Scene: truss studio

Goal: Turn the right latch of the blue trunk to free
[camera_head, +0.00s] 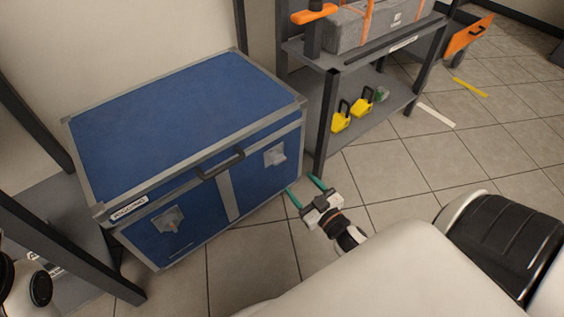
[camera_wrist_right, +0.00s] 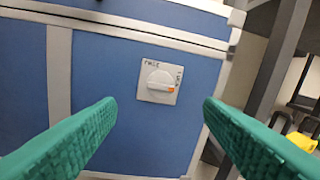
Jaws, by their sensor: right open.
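The blue trunk (camera_head: 180,110) stands closed on the floor at the left, with grey metal edging and a dark handle at its front. Its right latch (camera_head: 274,155) is a pale square plate on the front face. In the right wrist view the latch (camera_wrist_right: 159,82) has a round knob with an orange mark pointing right. Small lettering runs along the plate's top and right sides. The left latch (camera_head: 168,220) is on the same face. My right gripper (camera_head: 302,185) is open and empty, in front of the right latch and apart from it. My left gripper is out of view.
A dark shelf (camera_head: 372,115) stands right of the trunk, with yellow padlocks (camera_head: 341,121) on its lower board and a grey case (camera_head: 375,22) above. A dark frame (camera_head: 60,245) stands at the left. Tiled floor in front of the trunk is clear.

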